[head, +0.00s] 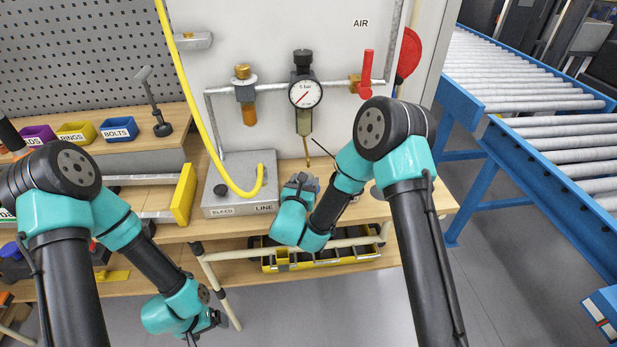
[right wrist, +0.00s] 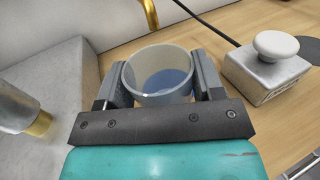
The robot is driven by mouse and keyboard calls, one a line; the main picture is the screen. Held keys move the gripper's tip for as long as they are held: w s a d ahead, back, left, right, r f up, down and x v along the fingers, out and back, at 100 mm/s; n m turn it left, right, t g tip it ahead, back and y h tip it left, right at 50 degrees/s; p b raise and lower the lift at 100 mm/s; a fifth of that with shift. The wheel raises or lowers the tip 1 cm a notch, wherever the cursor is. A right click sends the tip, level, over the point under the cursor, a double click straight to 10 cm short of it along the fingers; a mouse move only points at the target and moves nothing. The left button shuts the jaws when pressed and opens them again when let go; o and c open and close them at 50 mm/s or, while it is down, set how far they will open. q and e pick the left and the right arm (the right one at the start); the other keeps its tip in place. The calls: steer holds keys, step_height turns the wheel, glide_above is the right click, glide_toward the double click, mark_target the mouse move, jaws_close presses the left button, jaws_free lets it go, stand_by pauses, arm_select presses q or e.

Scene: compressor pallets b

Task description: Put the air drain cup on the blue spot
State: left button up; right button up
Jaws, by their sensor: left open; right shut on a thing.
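The air drain cup (right wrist: 165,98) is a clear, round, open-topped cup in the right wrist view. My right gripper (right wrist: 160,82) is shut on it, one finger on each side. Blue shows inside the cup's base; I cannot tell whether the cup touches the blue spot or only stands above it. In the head view my right gripper (head: 301,183) is over the bench beside the grey bleed box, and my arm hides most of the cup. My left gripper (head: 212,322) is open and empty, low in front of the bench.
The grey bleed line box (head: 228,209) with a yellow hose stands left of my right gripper. A small metal box with a pale knob (right wrist: 275,72) is close to its right. The gauge (head: 305,93) and air pipes are behind. A roller conveyor (head: 530,100) is at right.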

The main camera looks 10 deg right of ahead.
mark_target(309, 174)
steer(key=shift+w, duration=0.3)
steer(key=shift+d, duration=0.1)
steer(key=shift+w+d, duration=0.2)
steer(key=shift+w, duration=0.15)
steer(key=x, duration=0.3)
steer(key=shift+w+f, duration=0.1)
steer(key=shift+f, duration=0.65)
steer(key=shift+f, duration=0.15)
steer(key=o, duration=0.9)
